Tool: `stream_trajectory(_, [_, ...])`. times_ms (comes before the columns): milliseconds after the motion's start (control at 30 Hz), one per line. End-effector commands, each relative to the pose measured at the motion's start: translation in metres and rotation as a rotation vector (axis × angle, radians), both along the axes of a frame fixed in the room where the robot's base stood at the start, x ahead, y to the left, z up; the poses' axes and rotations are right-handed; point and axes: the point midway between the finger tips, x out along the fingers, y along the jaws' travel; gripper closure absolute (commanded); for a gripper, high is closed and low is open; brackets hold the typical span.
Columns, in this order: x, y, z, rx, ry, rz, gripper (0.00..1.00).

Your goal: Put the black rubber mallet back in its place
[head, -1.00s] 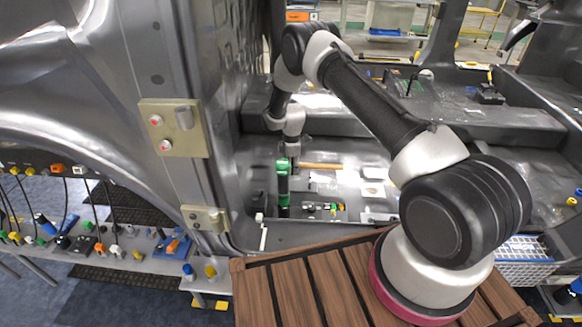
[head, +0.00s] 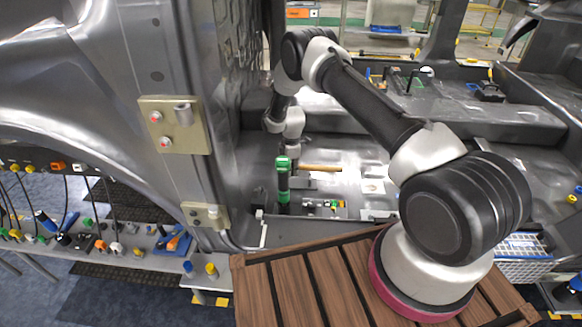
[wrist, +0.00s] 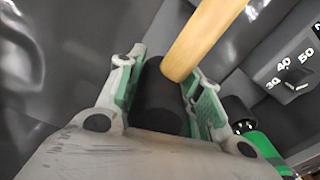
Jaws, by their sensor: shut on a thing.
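The black rubber mallet is between my gripper's (wrist: 167,68) green-padded fingers. Its dark head (wrist: 158,100) fills the gap between the pads, and its pale wooden handle (wrist: 204,38) points up and to the right in the wrist view. In the head view the handle (head: 320,168) lies roughly level above the floor pan of the car body, and the mallet's head is hard to make out. My gripper is shut on the mallet's head. Whether the mallet touches anything below it cannot be told.
A green and black tool (wrist: 262,150) is close beside my gripper. A grey box with a numbered dial (wrist: 298,68) is at the right in the wrist view. The door pillar (head: 165,70) rises left of my arm. A slatted wooden surface (head: 300,290) is in front.

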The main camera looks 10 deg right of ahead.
Motion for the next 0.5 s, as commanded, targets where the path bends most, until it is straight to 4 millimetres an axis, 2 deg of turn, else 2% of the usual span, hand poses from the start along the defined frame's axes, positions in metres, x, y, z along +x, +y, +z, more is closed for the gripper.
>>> stream_trajectory(500, [0.001, 0.000, -0.015, 0.000, -0.001, 0.000, 1.00])
